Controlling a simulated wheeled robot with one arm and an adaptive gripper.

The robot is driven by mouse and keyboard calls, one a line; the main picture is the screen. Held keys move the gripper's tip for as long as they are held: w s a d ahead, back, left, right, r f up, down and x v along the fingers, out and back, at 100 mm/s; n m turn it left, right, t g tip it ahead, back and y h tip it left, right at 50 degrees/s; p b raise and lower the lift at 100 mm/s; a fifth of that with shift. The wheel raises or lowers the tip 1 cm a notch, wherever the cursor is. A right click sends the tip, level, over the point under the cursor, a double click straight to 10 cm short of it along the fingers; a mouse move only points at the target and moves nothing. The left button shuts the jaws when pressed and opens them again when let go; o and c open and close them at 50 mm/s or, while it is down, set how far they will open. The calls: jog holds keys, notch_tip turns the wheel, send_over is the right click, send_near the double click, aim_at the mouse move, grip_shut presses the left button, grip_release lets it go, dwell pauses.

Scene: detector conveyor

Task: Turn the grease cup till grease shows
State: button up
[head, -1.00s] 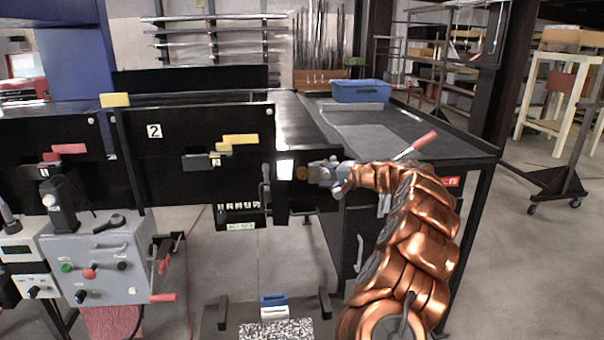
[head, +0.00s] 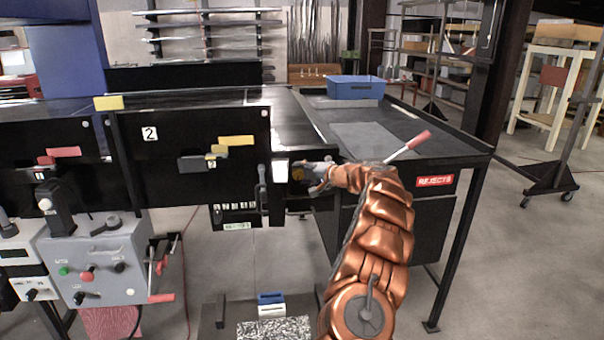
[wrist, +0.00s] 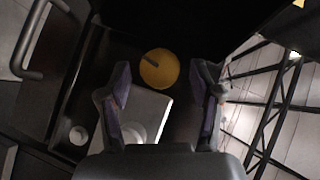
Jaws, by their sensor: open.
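The grease cup is a round brass-yellow cap (wrist: 159,69) with a dark slot or pin mark, seen face-on in the wrist view. No grease can be made out.
A white plate (wrist: 146,118) with a round fitting lies below the cup. A grey handle (wrist: 27,60) stands at left. The rejects table (head: 465,145) with a blue bin (head: 355,90) stands right of the conveyor (head: 200,125). A grey control box (head: 105,260) is at left.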

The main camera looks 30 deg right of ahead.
jog(key=shift+c, duration=0.2)
jog(key=c, duration=1.1)
jog(key=shift+f, duration=0.1)
jog(key=shift+b, duration=0.45)
jog(key=t+b, duration=0.1)
jog(key=b, duration=0.2)
jog(key=shift+w+f+m+y, duration=0.1)
jog(key=shift+f+m+y, duration=0.2)
jog(key=shift+f+m, duration=0.1)
jog(key=m+b, duration=0.1)
jog(key=b, duration=0.1)
jog(key=t+y+b, duration=0.1)
jog(key=b, duration=0.2)
jog(key=shift+f+m+t, duration=0.25)
jog(key=shift+m+t, duration=0.05)
jog(key=shift+m, duration=0.1)
jog(key=m+t+b, duration=0.2)
jog(key=b, duration=0.3)
jog(key=shift+m+b, duration=0.3)
jog(key=shift+r+m+t+b, duration=0.1)
jog(key=shift+m+t+b, duration=0.45)
jog(key=shift+b, duration=0.25)
jog(key=shift+r+m, duration=0.15)
jog(key=shift+m, duration=0.1)
